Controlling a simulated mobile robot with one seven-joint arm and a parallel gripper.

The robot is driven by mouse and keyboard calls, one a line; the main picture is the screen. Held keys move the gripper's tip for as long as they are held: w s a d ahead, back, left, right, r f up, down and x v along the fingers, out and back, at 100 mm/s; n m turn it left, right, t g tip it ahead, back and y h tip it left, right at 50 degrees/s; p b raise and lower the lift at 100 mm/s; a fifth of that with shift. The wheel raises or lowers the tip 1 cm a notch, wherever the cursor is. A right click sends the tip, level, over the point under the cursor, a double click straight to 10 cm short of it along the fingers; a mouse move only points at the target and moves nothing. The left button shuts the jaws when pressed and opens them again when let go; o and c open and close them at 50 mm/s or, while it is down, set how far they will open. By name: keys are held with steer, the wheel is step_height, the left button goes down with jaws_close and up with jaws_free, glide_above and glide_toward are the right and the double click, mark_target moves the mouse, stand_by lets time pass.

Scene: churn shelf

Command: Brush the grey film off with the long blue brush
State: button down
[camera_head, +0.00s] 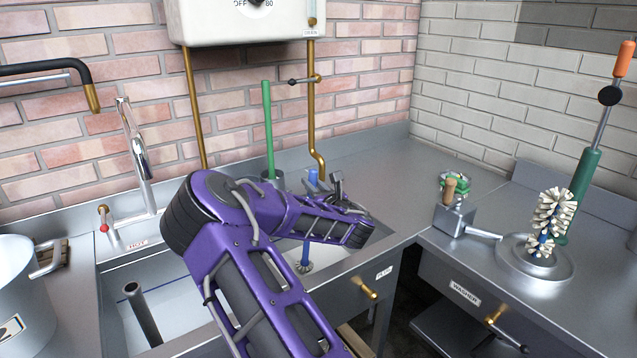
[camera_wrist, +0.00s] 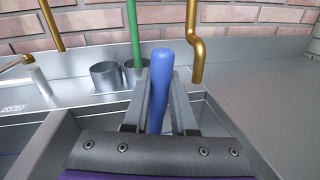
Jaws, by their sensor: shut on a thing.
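The long blue brush (camera_head: 305,256) hangs upright over the right part of the sink, its small round head low in the basin. Its blue handle (camera_wrist: 162,82) rises between the fingers in the wrist view. My gripper (camera_head: 327,188) is shut on this handle; the fingers (camera_wrist: 162,100) press it from both sides in the wrist view. My purple arm hides part of the sink and the middle of the brush. I cannot make out any grey film in either view.
A green-handled tool (camera_head: 268,125) stands in a metal cup behind the sink. A brass pipe (camera_head: 312,110) comes down beside it. The counter behind the corner (camera_head: 370,165) is clear.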

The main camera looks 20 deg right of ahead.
steer(key=shift+w+a, duration=1.15)
steer(key=shift+a, duration=3.15)
steer(key=w+d, duration=0.2)
steer(key=d, duration=1.1)
steer(key=shift+w+d, duration=0.35)
steer(key=shift+w, duration=0.05)
steer(key=shift+s+a, duration=1.55)
steer(key=shift+a, duration=6.35)
steer(key=s+d, duration=0.2)
steer(key=d, duration=0.3)
steer(key=shift+s+d, duration=0.25)
